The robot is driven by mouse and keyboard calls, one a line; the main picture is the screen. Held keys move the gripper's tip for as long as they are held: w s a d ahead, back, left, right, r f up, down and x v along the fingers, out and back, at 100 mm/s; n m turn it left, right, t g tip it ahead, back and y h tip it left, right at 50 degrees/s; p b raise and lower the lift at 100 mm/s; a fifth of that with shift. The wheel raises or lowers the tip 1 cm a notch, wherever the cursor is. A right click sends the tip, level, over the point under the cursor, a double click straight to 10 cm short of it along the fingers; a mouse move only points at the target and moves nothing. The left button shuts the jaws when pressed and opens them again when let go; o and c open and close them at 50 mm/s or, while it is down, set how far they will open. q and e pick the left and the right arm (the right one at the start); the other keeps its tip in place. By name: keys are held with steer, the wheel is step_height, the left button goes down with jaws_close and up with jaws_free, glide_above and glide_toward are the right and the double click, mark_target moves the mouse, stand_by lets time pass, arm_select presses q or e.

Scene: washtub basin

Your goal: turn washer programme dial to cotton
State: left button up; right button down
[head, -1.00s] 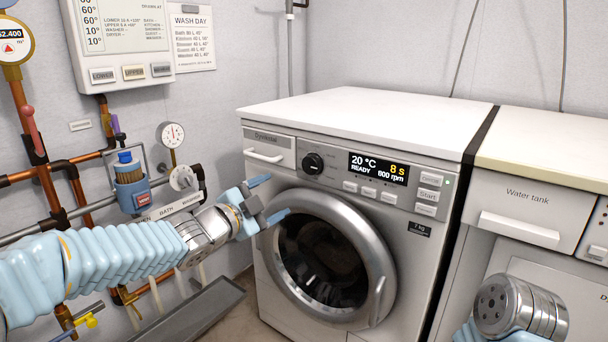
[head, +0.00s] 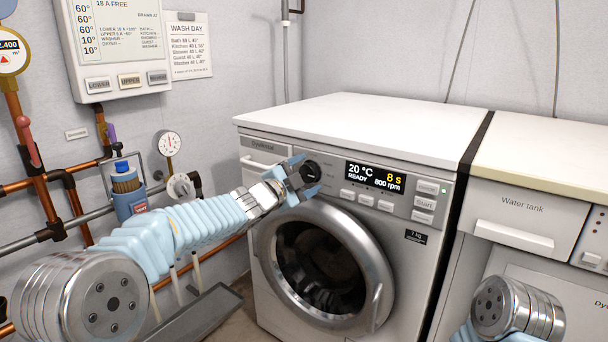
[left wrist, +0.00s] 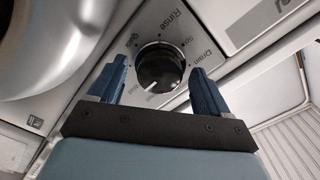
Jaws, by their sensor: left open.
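The washer (head: 405,235) is a white front loader. Its black programme dial (head: 310,170) sits on the upper left of the panel, left of the display. In the left wrist view the dial (left wrist: 160,68) has a white pointer mark at its lower left, and labels around it include Rinse and Drain; other labels are too small or hidden. My left gripper (head: 306,178) is open at the dial. In the left wrist view its blue fingers (left wrist: 158,85) stand on either side of the dial, with gaps visible. The washer display (head: 376,176) reads 20 °C, READY, 8 s, 800 rpm.
The round door (head: 335,225) lies just below the dial. The detergent drawer (head: 262,158) is to its left. Pipes and gauges (head: 169,144) line the left wall. A water tank unit (head: 530,215) stands to the right. Part of my other arm shows at lower right.

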arm_select(q)
steer(key=c, duration=1)
steer(key=shift+c, duration=0.2)
